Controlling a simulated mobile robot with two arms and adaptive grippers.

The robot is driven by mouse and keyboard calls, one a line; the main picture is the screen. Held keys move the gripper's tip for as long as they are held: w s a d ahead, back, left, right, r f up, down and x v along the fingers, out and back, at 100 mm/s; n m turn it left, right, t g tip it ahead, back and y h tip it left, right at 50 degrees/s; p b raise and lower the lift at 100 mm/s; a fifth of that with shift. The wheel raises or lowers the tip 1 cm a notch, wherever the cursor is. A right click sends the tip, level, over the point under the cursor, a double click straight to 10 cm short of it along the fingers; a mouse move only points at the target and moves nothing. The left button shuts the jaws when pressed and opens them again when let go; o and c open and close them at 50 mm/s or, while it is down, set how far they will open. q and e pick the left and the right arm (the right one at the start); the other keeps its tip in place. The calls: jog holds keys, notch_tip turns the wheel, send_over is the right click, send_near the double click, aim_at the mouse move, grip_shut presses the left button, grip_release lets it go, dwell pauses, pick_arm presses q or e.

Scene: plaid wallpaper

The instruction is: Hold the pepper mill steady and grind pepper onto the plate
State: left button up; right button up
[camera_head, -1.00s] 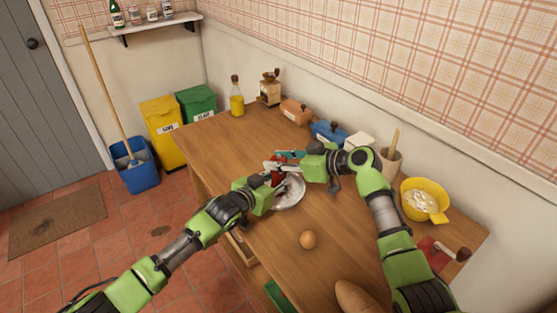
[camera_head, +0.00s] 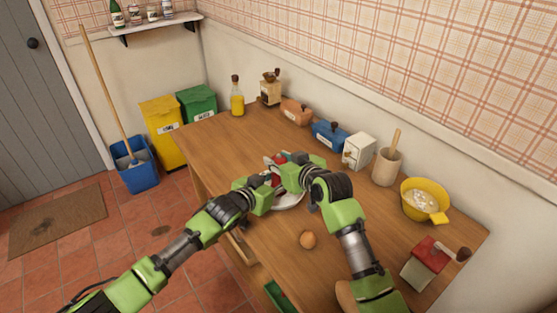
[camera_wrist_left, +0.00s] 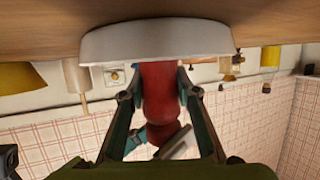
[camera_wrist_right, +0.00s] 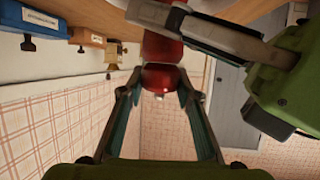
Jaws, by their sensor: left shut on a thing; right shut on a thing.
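The red pepper mill (camera_head: 277,180) stands over the white plate (camera_head: 291,202) near the table's left edge, partly hidden by my grippers. In the left wrist view, my left gripper (camera_wrist_left: 160,84) has its fingers on both sides of the mill's red body (camera_wrist_left: 158,105), close to the plate (camera_wrist_left: 155,43). In the right wrist view, my right gripper (camera_wrist_right: 160,82) is shut on the mill's rounded red top (camera_wrist_right: 159,77), above the left gripper. I cannot see any ground pepper on the plate.
An oil bottle (camera_head: 237,97) stands at the back.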

jog(key=shift+d+f, duration=0.1)
dwell(0.4)
jog(key=o, duration=1.2)
jog(key=shift+c, duration=0.2)
jog(key=shift+s, duration=0.1)
jog(key=v, duration=1.1)
jog(key=shift+s, duration=0.4)
jog(key=shift+d, duration=0.1)
